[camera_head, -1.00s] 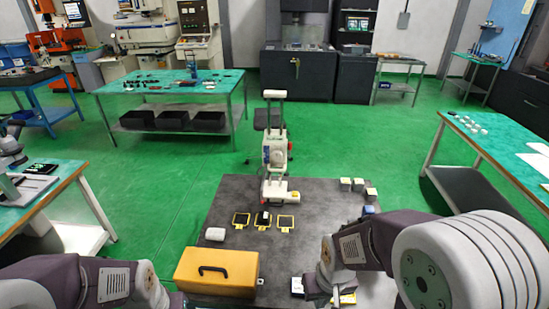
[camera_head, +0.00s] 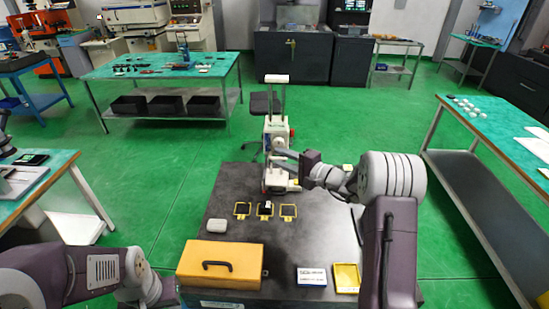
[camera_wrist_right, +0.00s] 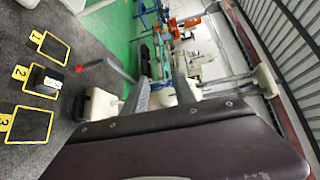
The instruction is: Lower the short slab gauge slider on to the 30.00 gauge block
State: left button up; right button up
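The white gauge stand (camera_head: 277,130) stands upright at the back of the dark table, with an upper cross piece on its posts. My right gripper (camera_head: 282,158) reaches in from the right beside its body, fingers apart. The right wrist view shows the grey fingers (camera_wrist_right: 160,92) spread, with parts of the white stand (camera_wrist_right: 98,105) beyond. I cannot make out the slider or whether a finger touches it. A dark block with a white face (camera_wrist_right: 45,81) sits on the pad marked 2, also in the head view (camera_head: 267,205); its size is unreadable. My left gripper is out of view.
Yellow-framed pads 1 (camera_wrist_right: 52,47) and 3 (camera_wrist_right: 30,124) look empty. A yellow case (camera_head: 219,266), a white rounded object (camera_head: 217,226), a white label card (camera_head: 311,276) and a yellow tray (camera_head: 346,278) lie nearer. My right arm covers the table's right side.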

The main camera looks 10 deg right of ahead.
aim_at(277, 139)
jog(key=d+f+m+h, duration=0.2)
jog(key=d+f, duration=0.3)
jog(key=d, duration=0.2)
jog(key=a+p+x, duration=0.1)
jog(key=p+x, duration=0.2)
jog(key=x, duration=0.5)
jog(key=shift+a+r, duration=0.15)
jog(key=shift+a, duration=0.05)
jog(key=shift+w, duration=0.1)
grip_shut()
